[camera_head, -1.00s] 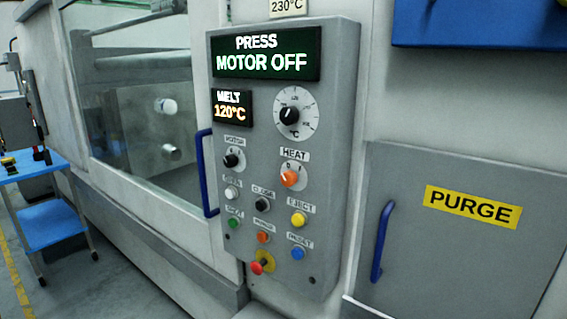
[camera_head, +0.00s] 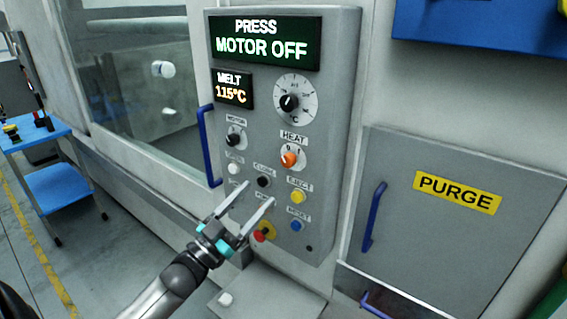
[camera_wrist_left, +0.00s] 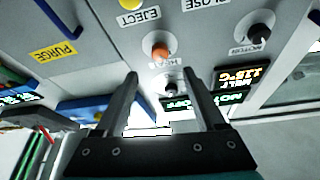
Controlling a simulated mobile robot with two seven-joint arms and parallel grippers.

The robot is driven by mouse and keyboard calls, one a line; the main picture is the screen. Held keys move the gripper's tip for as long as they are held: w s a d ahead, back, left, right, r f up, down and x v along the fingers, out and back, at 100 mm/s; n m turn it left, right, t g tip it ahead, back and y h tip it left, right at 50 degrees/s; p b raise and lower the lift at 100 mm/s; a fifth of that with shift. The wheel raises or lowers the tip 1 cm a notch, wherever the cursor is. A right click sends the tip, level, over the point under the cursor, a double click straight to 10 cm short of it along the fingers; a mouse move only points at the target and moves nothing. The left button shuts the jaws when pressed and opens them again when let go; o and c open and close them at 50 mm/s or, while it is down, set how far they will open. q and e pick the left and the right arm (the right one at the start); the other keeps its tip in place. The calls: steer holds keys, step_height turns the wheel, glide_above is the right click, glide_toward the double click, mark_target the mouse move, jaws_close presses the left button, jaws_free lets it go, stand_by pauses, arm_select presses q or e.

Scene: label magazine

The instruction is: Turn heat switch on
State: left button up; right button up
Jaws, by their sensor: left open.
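The orange HEAT switch (camera_head: 288,159) is a knob on a white dial below the HEAT label on the grey control panel (camera_head: 335,130). It also shows in the left wrist view (camera_wrist_left: 160,52), beyond my fingers. My left gripper (camera_head: 258,192) is open and empty, in front of the lower panel, below and left of the HEAT switch in the head view. Its fingers hide some of the lower buttons. In the left wrist view the fingers (camera_wrist_left: 165,80) stand apart with nothing between them. My right gripper is not in view.
The black MOTOR knob (camera_head: 233,139) is left of HEAT, and the temperature dial (camera_head: 295,99) is above. The displays (camera_head: 265,42) read MOTOR OFF and MELT 115°C. A red knob (camera_head: 259,236) is near the gripper. A blue handle (camera_head: 208,145) borders the panel's left side.

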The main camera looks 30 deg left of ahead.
mark_target(285, 164)
arm_select(q)
steer(key=p+x, duration=0.1)
steer(key=x, duration=0.9)
steer(key=shift+w+r+p, duration=0.1)
steer(key=shift+w+p, duration=0.15)
steer(key=shift+p, duration=0.1)
steer(key=shift+c, duration=0.2)
jaws_close()
